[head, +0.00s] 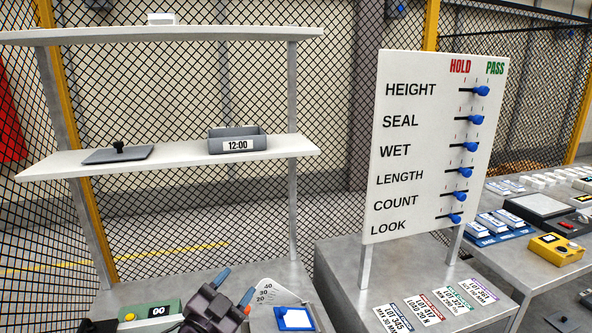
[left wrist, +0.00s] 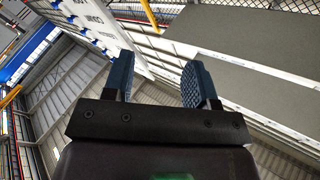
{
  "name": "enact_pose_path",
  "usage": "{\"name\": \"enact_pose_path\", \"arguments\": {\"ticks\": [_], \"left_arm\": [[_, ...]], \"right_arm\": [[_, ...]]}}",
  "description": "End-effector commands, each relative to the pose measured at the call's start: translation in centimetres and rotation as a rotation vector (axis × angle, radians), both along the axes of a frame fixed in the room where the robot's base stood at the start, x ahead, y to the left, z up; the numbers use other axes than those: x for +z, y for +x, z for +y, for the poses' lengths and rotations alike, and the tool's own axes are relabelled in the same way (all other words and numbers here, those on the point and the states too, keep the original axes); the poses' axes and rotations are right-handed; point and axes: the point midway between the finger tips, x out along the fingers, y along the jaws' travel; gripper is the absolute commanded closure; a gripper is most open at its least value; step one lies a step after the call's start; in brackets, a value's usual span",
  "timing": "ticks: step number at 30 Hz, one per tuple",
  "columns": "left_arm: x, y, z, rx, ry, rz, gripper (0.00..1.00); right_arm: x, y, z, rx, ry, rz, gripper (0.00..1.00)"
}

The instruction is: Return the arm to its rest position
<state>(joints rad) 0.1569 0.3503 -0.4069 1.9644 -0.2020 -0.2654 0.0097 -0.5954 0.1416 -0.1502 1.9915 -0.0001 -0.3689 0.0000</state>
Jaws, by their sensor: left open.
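My left gripper (head: 235,287) is at the bottom of the head view, over the near bench, left of a white-and-blue square item (head: 294,318). Its blue fingertips stand apart with nothing visible between them. In the left wrist view the open gripper (left wrist: 158,78) also shows an empty gap, with the white sign board (left wrist: 92,22) beyond it at the upper left. The gripper appears clear of the board and the shelf. My right gripper is not in view.
The board (head: 420,150) has several blue sliders, all towards PASS. A shelf (head: 190,158) holds a grey lid (head: 118,155) and a tray marked 12:00 (head: 238,142). A green GO box (head: 150,316) is left of my gripper. Label cards (head: 425,308) lie right.

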Motion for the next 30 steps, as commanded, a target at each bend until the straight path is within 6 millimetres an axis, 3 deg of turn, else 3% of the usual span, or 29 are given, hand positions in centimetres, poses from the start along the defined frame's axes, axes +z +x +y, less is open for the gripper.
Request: {"name": "enact_pose_path", "arguments": {"ticks": [1,3,8,18,24,30], "left_arm": [[-2.4,-0.8,1.5,0.041,-0.039,0.079,0.48],[-5.4,-2.0,3.5,0.093,-0.090,0.179,0.48],[-11.8,-5.9,7.7,0.206,-0.201,0.373,0.48],[-22.7,-17.9,14.6,0.444,-0.311,0.642,0.48],[-26.0,-23.3,15.4,0.505,-0.319,0.741,0.48],[-26.8,-24.8,15.7,0.518,-0.314,0.766,0.48]], "right_arm": [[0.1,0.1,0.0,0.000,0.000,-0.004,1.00],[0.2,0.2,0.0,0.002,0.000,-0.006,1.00],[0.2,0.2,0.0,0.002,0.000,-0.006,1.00],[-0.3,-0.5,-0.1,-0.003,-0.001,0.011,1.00],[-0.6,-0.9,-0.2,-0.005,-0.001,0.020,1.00],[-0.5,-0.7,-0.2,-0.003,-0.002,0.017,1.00]]}}
